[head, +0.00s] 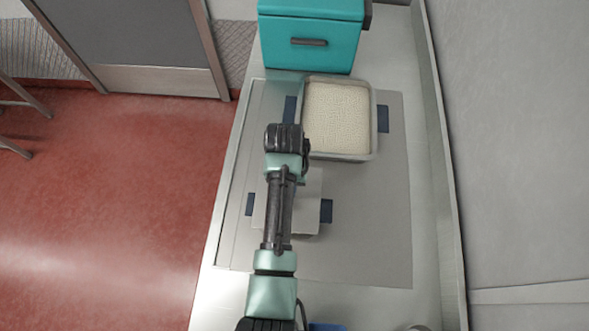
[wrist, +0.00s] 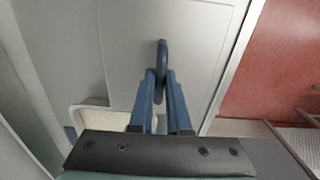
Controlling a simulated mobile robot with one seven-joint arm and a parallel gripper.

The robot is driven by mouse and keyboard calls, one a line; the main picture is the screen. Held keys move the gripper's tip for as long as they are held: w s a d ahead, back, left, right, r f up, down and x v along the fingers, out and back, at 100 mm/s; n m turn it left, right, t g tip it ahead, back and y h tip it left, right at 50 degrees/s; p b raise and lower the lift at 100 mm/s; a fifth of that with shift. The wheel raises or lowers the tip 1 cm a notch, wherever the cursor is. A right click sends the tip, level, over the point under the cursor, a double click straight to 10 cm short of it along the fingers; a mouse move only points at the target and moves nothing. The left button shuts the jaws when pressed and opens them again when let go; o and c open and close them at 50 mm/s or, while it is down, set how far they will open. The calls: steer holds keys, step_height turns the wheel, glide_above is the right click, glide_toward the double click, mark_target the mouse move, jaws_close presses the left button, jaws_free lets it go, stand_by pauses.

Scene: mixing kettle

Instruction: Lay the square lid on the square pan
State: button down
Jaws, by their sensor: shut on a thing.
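The square pan (head: 312,100) has pale grey walls and is filled with a cream, grainy mass. It is open on top in the head view, and a corner of it shows at the lower left of the wrist view (wrist: 84,115). The square lid (head: 306,222) is a flat grey plate nearer to me, partly hidden under my arm in the head view. In the wrist view the blue fingers of my gripper (wrist: 160,88) are shut on its dark loop handle (wrist: 162,56). My arm hides the gripper in the head view. I cannot tell the lid's height above the mat.
A grey mat (head: 370,230) covers much of the counter, with blue patches beside the pan and lid. A teal box (head: 310,42) with a dark handle stands behind the pan. A wall (head: 510,160) bounds the right; red floor (head: 110,200) lies left.

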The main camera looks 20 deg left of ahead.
steer(key=shift+w+f+b, duration=0.15)
steer(key=shift+f+b, duration=0.45)
steer(key=shift+f, duration=0.1)
step_height(320, 180, down, 5)
steer(key=b, duration=0.5)
steer(key=shift+r, duration=0.15)
steer(key=shift+r+p, duration=0.35)
steer(key=shift+f, duration=0.15)
steer(key=shift+f, duration=0.35)
steer(key=shift+f+b, duration=0.65)
steer(key=shift+f, duration=0.4)
steer(key=shift+f, duration=0.15)
